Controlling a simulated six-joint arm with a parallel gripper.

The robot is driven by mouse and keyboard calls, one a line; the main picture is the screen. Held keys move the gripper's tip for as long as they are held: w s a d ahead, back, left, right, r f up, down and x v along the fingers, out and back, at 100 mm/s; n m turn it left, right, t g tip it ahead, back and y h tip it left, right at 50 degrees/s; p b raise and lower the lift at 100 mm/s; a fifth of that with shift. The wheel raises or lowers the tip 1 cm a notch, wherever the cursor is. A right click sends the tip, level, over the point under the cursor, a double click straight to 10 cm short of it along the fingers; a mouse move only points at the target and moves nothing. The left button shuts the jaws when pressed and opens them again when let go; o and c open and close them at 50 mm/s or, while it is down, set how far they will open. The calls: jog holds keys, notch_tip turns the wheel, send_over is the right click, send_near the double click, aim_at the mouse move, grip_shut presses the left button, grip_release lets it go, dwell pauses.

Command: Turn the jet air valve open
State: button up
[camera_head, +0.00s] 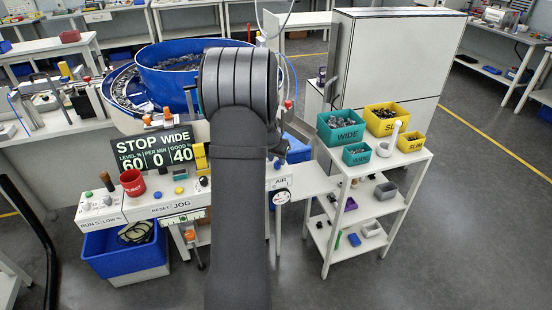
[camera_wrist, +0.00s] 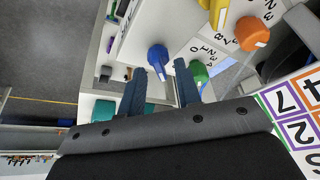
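In the wrist view, a blue knob (camera_wrist: 157,57) stands on a white panel, just ahead of and between my two fingertips. My gripper (camera_wrist: 160,78) is open, with dark blue fingers apart. A green knob (camera_wrist: 198,72) is right of the right finger, with printed digits beside it. An orange knob (camera_wrist: 250,35) and a yellow knob (camera_wrist: 218,12) are farther up. I cannot read which knob is the jet air valve. In the head view, a panel marked AIR (camera_head: 280,182) with a round dial (camera_head: 281,196) shows right of my arm, which hides my gripper.
A blue bowl feeder (camera_head: 165,80) is behind my arm. A sign (camera_head: 155,150) reads STOP WIDE, 60, 0, 40. A red cup (camera_head: 132,182) stands on the left console. A white shelf (camera_head: 372,162) with teal and yellow bins is at right.

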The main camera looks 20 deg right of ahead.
jog(key=shift+f, duration=0.1)
grip_shut()
jog(key=shift+w+m, duration=0.1)
jog(key=shift+m, duration=0.2)
jog(key=m+g, duration=0.1)
jog(key=m, duration=0.2)
jog(key=shift+w+a+h, duration=0.1)
jog(key=shift+h, duration=0.3)
jog(key=m+g, duration=0.1)
jog(key=m, duration=0.2)
jog(key=shift+w+m+h, duration=0.15)
jog(key=shift+m+h, duration=0.15)
jog(key=m+g, duration=0.2)
jog(key=m, duration=0.1)
jog(key=shift+w+m, duration=0.1)
jog(key=shift+m, duration=0.2)
jog(key=shift+w+m+g+y, duration=0.1)
jog(key=shift+m+g+y, duration=0.2)
jog(key=shift+m, duration=0.7)
jog(key=shift+w+m+g+y, duration=0.1)
jog(key=shift+m+g, duration=0.3)
jog(key=shift+m, duration=0.6)
